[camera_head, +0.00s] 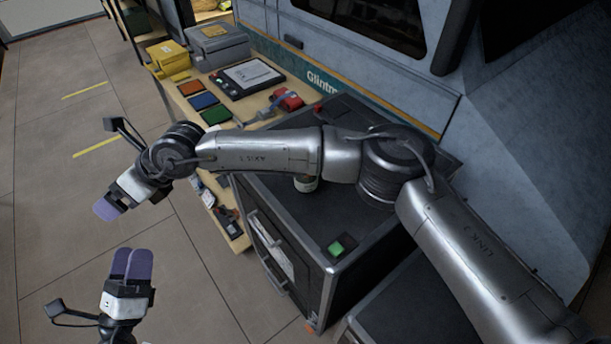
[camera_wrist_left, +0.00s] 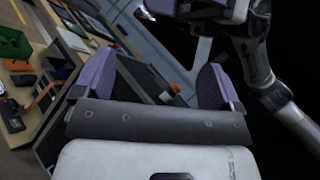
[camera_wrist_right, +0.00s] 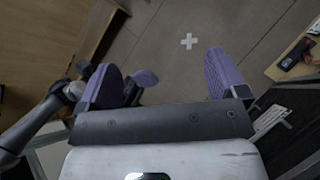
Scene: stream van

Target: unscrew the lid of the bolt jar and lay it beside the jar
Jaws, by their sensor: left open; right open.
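A small jar (camera_head: 306,184) stands on the black cabinet top (camera_head: 375,238). Only its lower part with a pale label shows. My right arm crosses in front of it and hides its top, so I cannot see the lid. My left gripper (camera_head: 131,258) is open and empty over the floor at the lower left, well apart from the jar. My right gripper (camera_head: 107,207) is above it in the picture, left of the bench, also away from the jar. In the right wrist view its fingers (camera_wrist_right: 165,80) stand wide apart with nothing between them.
The wooden bench behind holds a yellow box (camera_head: 169,58), a grey case (camera_head: 217,45), a dark tablet-like panel (camera_head: 247,77), coloured trays (camera_head: 203,101) and a red tool (camera_head: 288,100). The floor at left is clear.

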